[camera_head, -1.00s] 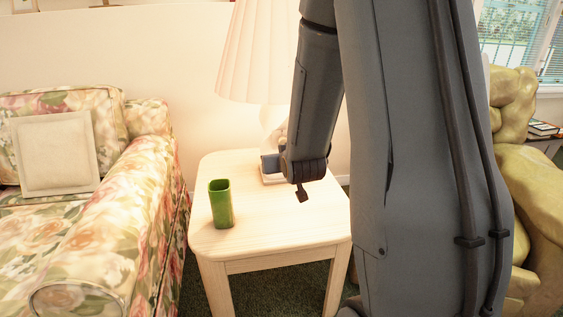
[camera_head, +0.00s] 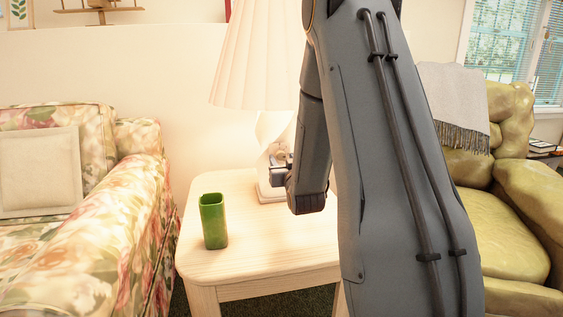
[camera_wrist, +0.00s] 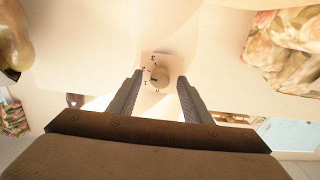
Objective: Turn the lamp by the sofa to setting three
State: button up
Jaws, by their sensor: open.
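The lamp has a pleated cream shade (camera_head: 256,55) and a pale base (camera_head: 270,192), and it stands on the light wooden side table by the floral sofa. Its round knob (camera_wrist: 160,76) shows in the wrist view on a pale plate with small dark marks around it; I cannot read which setting it points to. My gripper (camera_wrist: 158,88) is open, its two fingers spread to either side of the knob in that view. I cannot tell whether they touch it. In the head view my gripper (camera_head: 281,172) is at the lamp base, partly hidden by my arm.
The side table (camera_head: 235,262) holds a green cup (camera_head: 213,221) at its left front, left of my arm. The floral sofa (camera_head: 85,235) borders the table on the left. A yellow-green armchair (camera_head: 505,225) with a grey throw (camera_head: 455,105) is at the right.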

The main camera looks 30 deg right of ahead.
jog(key=shift+x, duration=0.8)
jog(key=c, duration=1.1)
jog(key=shift+o, duration=0.2)
jog(key=shift+m, duration=0.4)
jog(key=m+p, duration=0.2)
jog(key=m, duration=0.2)
jog(key=shift+r+m+p, duration=0.1)
jog(key=shift+m+p, duration=0.2)
jog(key=shift+p, duration=0.05)
jog(key=shift+m+p, duration=0.9)
jog(key=shift+m, duration=1.4)
